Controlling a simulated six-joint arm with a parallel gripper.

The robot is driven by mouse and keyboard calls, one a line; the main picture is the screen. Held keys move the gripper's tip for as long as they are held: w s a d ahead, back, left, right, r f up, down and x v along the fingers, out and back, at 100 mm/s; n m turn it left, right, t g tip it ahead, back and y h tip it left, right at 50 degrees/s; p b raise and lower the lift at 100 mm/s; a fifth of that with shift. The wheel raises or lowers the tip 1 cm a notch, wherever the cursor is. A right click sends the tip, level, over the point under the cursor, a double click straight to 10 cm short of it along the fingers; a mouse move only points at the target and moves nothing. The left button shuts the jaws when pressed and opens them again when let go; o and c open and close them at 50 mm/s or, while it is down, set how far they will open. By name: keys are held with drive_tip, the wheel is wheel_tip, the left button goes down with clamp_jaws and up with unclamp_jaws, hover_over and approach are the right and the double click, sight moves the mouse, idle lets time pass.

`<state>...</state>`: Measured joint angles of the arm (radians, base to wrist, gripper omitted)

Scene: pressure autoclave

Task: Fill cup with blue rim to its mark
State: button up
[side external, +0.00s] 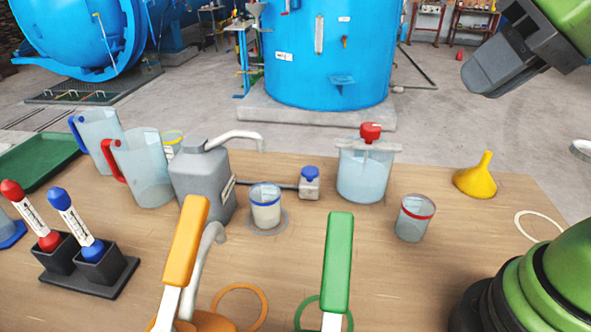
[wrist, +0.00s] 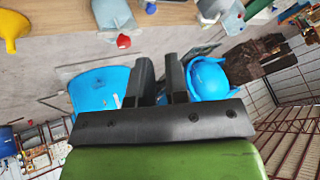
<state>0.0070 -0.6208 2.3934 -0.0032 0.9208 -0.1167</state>
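The cup with the blue rim (side external: 265,212) stands upright on a grey disc on the table. It is clear, with pale cream showing in its lower part; I cannot make out a mark or whether this is liquid. A grey jug (side external: 203,182) with a curved white spout stands just left of it. A small block with a blue knob (side external: 309,183) sits just right of it. My gripper (side external: 480,78) is high at the upper right, far from the cup. In the wrist view my gripper (wrist: 160,62) has its fingers apart with nothing between them.
A red-rimmed cup (side external: 414,222), a clear vessel with a red knob (side external: 363,180) and a yellow funnel (side external: 477,178) stand to the right. Pitchers with red (side external: 149,175) and blue (side external: 98,135) handles stand left. Orange (side external: 184,250) and green (side external: 338,265) handles rise in front.

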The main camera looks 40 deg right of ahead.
drive_tip(key=w+n, duration=0.1)
drive_tip(key=w, duration=0.1)
drive_tip(key=w+n, duration=0.1)
drive_tip(key=w, duration=0.2)
drive_tip(key=w+n+g, duration=0.1)
drive_tip(key=w, duration=0.1)
drive_tip(key=shift+w+d+r, duration=0.15)
drive_tip(key=shift+r, duration=0.25)
clamp_jaws()
drive_tip(key=n+g, duration=0.3)
drive_tip(key=n, duration=0.6)
hover_over(308, 170)
drive_tip(key=s+d, duration=0.3)
wheel_tip(308, 170, down, 12)
drive_tip(key=shift+w+a, duration=0.15)
drive_tip(key=shift+a, duration=0.05)
drive_tip(key=shift+f, duration=0.1)
drive_tip(key=x, duration=1.2)
drive_tip(key=shift+s+f, duration=0.2)
drive_tip(key=shift+s, duration=0.15)
drive_tip(key=shift+f, duration=0.8)
